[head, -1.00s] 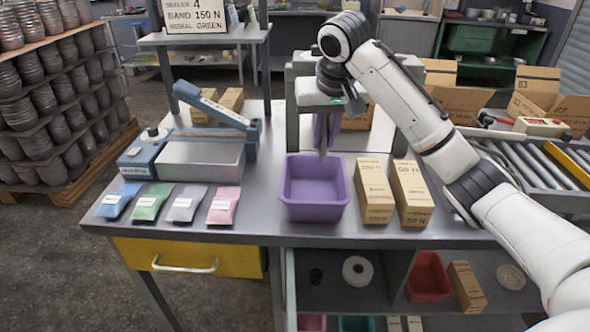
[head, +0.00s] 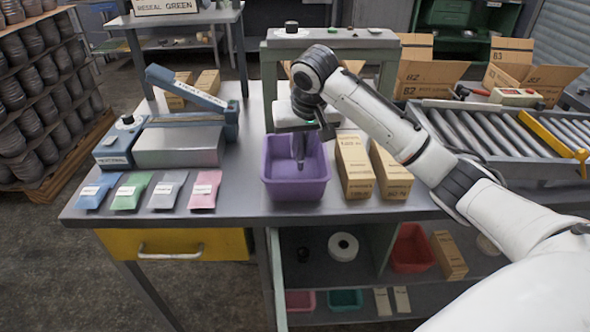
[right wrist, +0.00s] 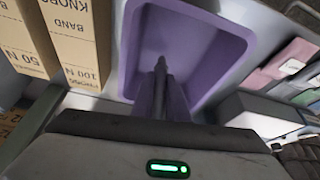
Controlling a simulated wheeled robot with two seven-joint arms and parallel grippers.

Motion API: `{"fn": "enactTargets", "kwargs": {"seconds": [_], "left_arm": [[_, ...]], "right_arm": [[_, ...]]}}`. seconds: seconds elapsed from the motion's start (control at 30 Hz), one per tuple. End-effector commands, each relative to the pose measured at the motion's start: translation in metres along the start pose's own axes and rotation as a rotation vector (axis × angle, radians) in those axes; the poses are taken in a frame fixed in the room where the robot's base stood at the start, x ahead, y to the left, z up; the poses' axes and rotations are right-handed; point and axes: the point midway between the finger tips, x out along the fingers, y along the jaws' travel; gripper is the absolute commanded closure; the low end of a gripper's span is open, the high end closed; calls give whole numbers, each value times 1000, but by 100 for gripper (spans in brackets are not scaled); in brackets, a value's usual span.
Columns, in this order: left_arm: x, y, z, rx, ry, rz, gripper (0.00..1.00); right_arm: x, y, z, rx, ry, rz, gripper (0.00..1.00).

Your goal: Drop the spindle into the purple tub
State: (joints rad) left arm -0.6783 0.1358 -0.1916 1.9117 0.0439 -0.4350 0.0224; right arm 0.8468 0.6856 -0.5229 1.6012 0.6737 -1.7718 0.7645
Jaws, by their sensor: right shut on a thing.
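The purple tub (head: 296,188) stands open on the grey workbench, and its inside also fills much of the right wrist view (right wrist: 222,62). My right gripper (head: 300,163) points down over the tub, with its dark fingertips within the tub's outline. In the right wrist view the fingers (right wrist: 161,92) are close together, shut on a slim dark thing, which I take to be the spindle (right wrist: 160,66). Most of it is hidden between the fingers. I cannot tell how far the tips are above the tub's floor. My left gripper is not in view.
Two tan cartons (head: 354,168) stand close to the tub's right side. Several coloured packets (head: 205,190) and a blue sealing machine (head: 180,145) are to its left. A grey-green frame (head: 330,38) rises behind. A roller conveyor (head: 480,130) lies to the right.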

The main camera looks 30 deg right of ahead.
Motion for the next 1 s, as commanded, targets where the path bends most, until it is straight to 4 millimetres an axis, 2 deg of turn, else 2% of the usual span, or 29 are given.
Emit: {"fn": "enactTargets", "kwargs": {"seconds": [0.13,0.17,0.3,0.57,0.67,0.77,1.0], "left_arm": [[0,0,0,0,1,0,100],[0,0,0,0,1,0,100],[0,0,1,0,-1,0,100],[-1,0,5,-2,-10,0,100],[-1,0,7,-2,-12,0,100],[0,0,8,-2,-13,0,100],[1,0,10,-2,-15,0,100]], "right_arm": [[0,0,0,0,1,0,100],[0,0,0,0,1,0,85],[0,0,0,0,0,0,64],[-1,0,0,0,0,0,64],[-7,0,-1,0,2,-2,64],[-20,0,-1,0,4,-2,64],[-69,-1,-1,0,4,-3,64]]}}
